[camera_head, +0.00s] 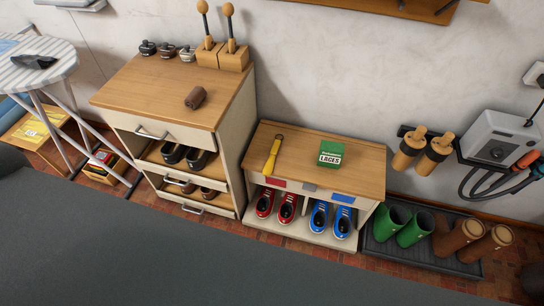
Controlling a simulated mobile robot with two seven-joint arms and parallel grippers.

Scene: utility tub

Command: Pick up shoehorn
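A long, narrow yellow tool with a dark band near its upper end, which looks like the shoehorn (273,155), lies on the left part of the low wooden bench top (313,170). It lies apart from a green box (331,153) with white lettering on the same top. Neither of my grippers shows in the head view.
Red shoes (265,203) and blue shoes (319,217) sit under the bench top. Green boots (391,222) stand in a dark tray right of it. An ironing board (45,70) stands far left.

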